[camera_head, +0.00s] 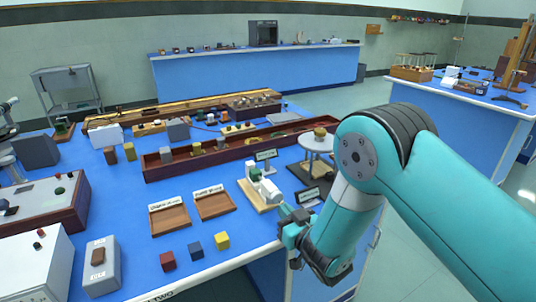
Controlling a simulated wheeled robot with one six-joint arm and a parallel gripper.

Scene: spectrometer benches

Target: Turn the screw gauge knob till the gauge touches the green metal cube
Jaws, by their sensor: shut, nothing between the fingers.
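The screw gauge (268,191) is a pale device on a light wooden base (252,198), near the right front of the blue bench. The green metal cube (255,174) sits at its far left end. From this distance I cannot tell whether the gauge touches the cube. The knob seems to be at the gauge's near right end, but it is too small to make out clearly. My gripper (287,213) is shut and empty, just in front of and to the right of that end. I cannot tell whether it touches the knob.
Red (167,261), blue (195,250) and yellow (222,240) cubes stand at the front edge. A round white stand (316,143) and small dark signs are close behind and right of the gauge.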

